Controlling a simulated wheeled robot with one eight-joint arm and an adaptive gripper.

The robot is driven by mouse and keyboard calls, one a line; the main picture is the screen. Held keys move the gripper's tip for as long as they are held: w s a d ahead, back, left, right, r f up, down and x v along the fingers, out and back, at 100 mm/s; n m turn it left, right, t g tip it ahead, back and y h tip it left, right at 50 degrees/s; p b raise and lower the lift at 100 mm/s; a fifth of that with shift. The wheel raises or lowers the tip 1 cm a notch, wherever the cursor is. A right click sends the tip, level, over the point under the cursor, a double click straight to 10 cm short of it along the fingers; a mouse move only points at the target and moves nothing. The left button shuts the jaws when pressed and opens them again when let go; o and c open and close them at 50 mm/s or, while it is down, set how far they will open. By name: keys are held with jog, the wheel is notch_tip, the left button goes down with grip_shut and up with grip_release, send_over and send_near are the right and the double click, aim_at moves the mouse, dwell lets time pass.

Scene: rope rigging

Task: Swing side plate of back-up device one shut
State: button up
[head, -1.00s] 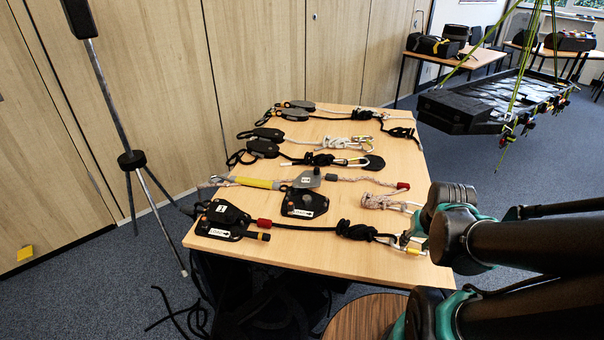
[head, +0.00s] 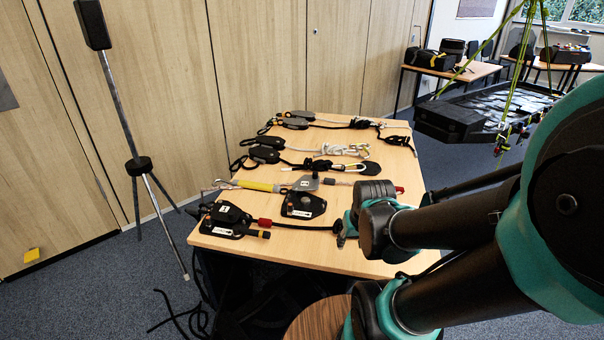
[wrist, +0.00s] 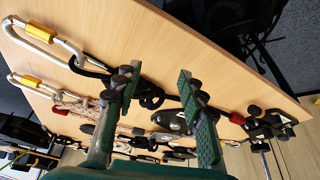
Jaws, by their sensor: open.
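Two back-up devices lie on the table; I cannot read which is number one. The front-left device (head: 226,218) is black with a white label, its rope passing a red sleeve to the right; its plate seems to lie over the body. The other device (head: 303,205) has its grey side plate (head: 306,183) turned out behind its dark body. In the wrist view the front-left device (wrist: 270,130) is at the right, beyond my fingers. My gripper (wrist: 155,78) is open and empty above the front rope's black knot (wrist: 152,96). In the head view my arm hides most of the gripper.
Steel carabiners with yellow sleeves (wrist: 48,36) lie at the table's end. More black devices (head: 266,150) and ropes lie farther back on the table (head: 225,257). A tripod stand (head: 138,167) stands left of it. A stretcher (head: 450,120) hangs at the right.

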jog(key=w+a+r, duration=0.1)
jog(key=w+r, duration=0.3)
jog(key=w, duration=0.4)
jog(key=w+a+r, duration=0.1)
jog(key=w+r, duration=0.3)
jog(key=w, duration=0.5)
send_near(315, 173)
jog(key=shift+n, duration=0.4)
jog(key=x, duration=0.9)
jog(key=shift+d, duration=0.1)
jog(key=shift+c, duration=0.6)
grip_shut()
